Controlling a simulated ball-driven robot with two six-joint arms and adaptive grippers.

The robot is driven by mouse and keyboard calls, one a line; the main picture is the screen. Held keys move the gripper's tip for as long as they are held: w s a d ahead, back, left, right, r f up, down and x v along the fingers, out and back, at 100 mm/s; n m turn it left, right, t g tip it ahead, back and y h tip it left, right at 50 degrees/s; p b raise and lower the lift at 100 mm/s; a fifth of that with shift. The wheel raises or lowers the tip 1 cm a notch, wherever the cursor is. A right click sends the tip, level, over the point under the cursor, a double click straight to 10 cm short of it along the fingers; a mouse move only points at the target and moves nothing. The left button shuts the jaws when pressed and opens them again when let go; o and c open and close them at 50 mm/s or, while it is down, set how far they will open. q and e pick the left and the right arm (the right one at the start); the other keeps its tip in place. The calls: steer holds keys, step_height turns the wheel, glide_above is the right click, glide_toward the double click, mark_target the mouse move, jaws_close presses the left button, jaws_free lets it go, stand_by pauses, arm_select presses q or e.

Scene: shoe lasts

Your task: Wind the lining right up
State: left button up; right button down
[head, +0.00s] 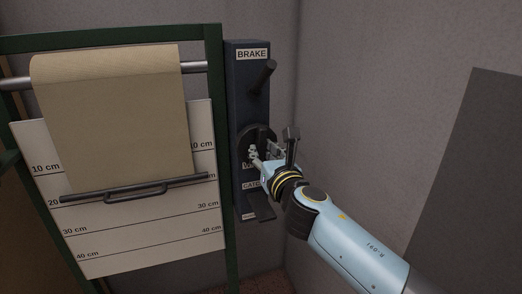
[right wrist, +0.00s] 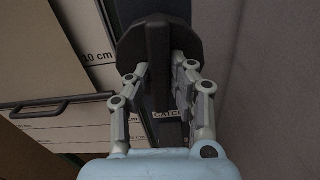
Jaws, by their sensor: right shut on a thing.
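The tan lining (head: 115,115) hangs from a metal rod (head: 194,67) in front of a white scale board (head: 140,235). Its dark bottom bar (head: 85,197) with a loop handle lies near the 20 cm line; the bar also shows in the right wrist view (right wrist: 65,101). A dark round crank wheel (head: 246,135) sits on the dark post. My right gripper (head: 265,160) is at the wheel. In the right wrist view its fingers (right wrist: 158,85) are shut on the dark crank handle (right wrist: 158,58). My left gripper is out of view.
The dark post (head: 237,95) carries a BRAKE label and a brake lever (head: 263,77) above the wheel. A CATCH label and a dark lever (head: 262,206) are below it. A green frame (head: 219,130) borders the board. Grey walls stand behind and to the right.

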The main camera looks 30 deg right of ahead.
steer(key=shift+f+m, duration=0.1)
steer(key=shift+m, duration=1.1)
steer(key=m+b, duration=0.1)
steer(key=m, duration=0.1)
steer(key=shift+m, duration=0.8)
steer(key=shift+m+b, duration=0.8)
steer(key=shift+m, duration=0.9)
